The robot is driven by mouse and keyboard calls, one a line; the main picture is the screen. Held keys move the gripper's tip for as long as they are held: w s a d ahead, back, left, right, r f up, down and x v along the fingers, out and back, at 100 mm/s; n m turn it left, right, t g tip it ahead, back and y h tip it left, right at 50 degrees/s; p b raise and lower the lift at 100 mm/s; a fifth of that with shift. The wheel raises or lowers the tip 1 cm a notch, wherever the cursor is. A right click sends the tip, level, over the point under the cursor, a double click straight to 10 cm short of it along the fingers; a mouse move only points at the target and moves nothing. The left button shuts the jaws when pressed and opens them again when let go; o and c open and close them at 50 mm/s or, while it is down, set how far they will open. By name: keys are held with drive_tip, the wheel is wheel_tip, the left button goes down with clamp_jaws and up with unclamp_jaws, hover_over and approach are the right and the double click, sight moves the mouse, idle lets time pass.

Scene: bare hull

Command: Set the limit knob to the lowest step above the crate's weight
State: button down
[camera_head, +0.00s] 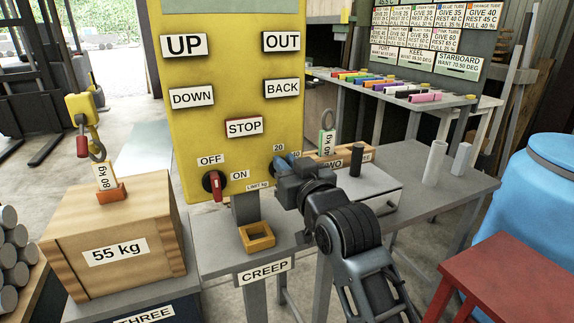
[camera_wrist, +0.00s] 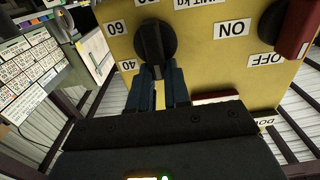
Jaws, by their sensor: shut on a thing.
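The crate (camera_head: 112,240) is wooden, labelled "55 kg", and stands at the left on a grey stand. The yellow control panel (camera_head: 215,115) carries the limit knob, which my gripper mostly hides in the head view. In the wrist view the limit knob (camera_wrist: 155,45) is a dark round knob with a raised bar, seen upside down, with labels "60" (camera_wrist: 118,27) and "40" (camera_wrist: 129,64) beside it. My gripper (camera_head: 284,180) is at the panel's lower right; in the wrist view its fingers (camera_wrist: 157,85) are shut on the knob's bar. I cannot tell which step the knob points at.
A red switch (camera_head: 215,186) sits between OFF and ON left of the knob. A small yellow frame (camera_head: 257,237) stands below the panel. A red stool (camera_head: 500,275) and blue barrel (camera_head: 545,190) are at the right.

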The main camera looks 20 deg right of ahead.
drive_tip(key=shift+m, duration=0.3)
drive_tip(key=shift+w+d+f+m+p, duration=0.1)
drive_tip(key=shift+d+f+m+p, duration=0.75)
drive_tip(key=shift+m, duration=3)
drive_tip(key=shift+s+a+f+m+p, duration=0.1)
drive_tip(key=shift+f+m+p, duration=0.2)
drive_tip(key=shift+m+p, duration=2.35)
drive_tip(key=shift+w+d+f+m+b, duration=0.1)
drive_tip(key=shift+d+f+m, duration=0.4)
drive_tip(key=shift+m, duration=4.6)
drive_tip(key=shift+a+f, duration=0.1)
drive_tip(key=shift+f, duration=0.05)
drive_tip(key=c, duration=1.3)
unclamp_jaws()
drive_tip(key=shift+o, duration=1.1)
drive_tip(key=shift+f, duration=0.15)
